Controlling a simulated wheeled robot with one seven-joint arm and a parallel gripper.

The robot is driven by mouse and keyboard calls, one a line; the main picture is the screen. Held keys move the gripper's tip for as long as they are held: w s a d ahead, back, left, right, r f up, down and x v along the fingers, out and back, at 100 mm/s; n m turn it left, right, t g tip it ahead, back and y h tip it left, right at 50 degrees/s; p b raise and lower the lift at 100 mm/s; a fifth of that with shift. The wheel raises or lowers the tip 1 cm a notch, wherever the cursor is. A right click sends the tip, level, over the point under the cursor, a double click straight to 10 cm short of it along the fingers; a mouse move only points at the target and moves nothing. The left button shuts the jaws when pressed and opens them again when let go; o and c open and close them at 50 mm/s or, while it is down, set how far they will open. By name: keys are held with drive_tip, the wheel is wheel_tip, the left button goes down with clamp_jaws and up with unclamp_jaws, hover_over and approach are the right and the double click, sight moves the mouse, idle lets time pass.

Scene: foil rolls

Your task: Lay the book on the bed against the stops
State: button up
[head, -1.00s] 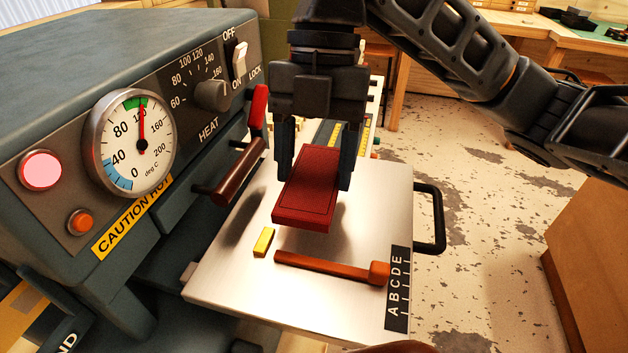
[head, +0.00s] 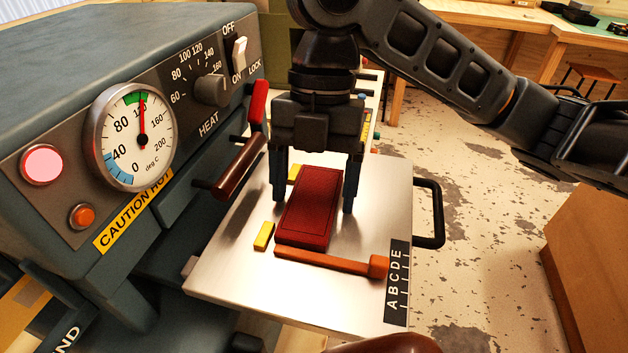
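The red book (head: 311,205) lies on the metal bed (head: 225,285), with its near end at the orange-brown bar stop (head: 328,262). A small yellow stop (head: 264,236) is just left of its near corner, and another yellow stop (head: 294,172) shows by its far left side. Whether the book touches the yellow stops I cannot tell. My gripper (head: 313,205) is over the far part of the book, fingers apart on either side. A gap shows between the fingers and the book's sides.
The press body with its gauge (head: 132,137), heat knob (head: 212,90) and switch (head: 240,52) stands at left. A brown-handled lever (head: 240,165) reaches near the bed's left edge. A black handle (head: 437,213) sticks out at right. A lettered scale (head: 397,283) marks the near right corner.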

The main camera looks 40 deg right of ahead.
sight(320, 179)
drive_tip(key=shift+o, duration=0.5)
drive_tip(key=shift+r, duration=0.3)
drive_tip(key=v, duration=1.1)
drive_tip(key=shift+r+b, duration=0.3)
drive_tip(key=shift+r, duration=0.05)
drive_tip(key=shift+w+d, duration=0.1)
